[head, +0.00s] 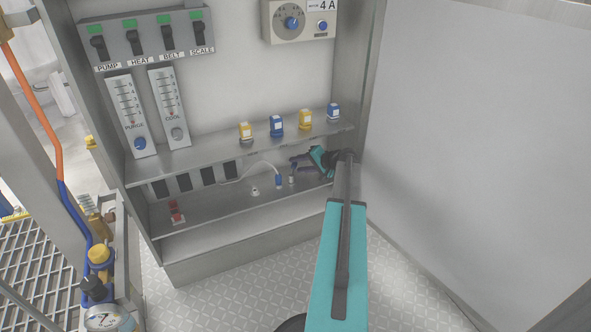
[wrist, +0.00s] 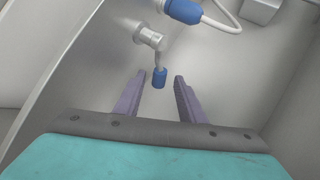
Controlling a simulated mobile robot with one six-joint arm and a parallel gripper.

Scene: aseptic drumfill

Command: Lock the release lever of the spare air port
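The spare air port appears in the wrist view as a bare metal fitting (wrist: 149,37) with no hose on it. Its release lever (wrist: 159,77) is a thin metal stem with a blue tip, pointing down the picture between my fingertips. My gripper (wrist: 160,75) is open, with one purple finger on each side of the blue tip and a gap on both sides. In the head view my gripper (head: 297,163) reaches in under the middle shelf, beside a small metal fitting (head: 291,177). The lever is too small to make out there.
A blue connector (wrist: 183,10) with a white hose sits close beside the port; it also shows in the head view (head: 278,181). The middle shelf (head: 200,155), carrying yellow and blue bottles, hangs over the lower bay. A cabinet wall stands close on the right.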

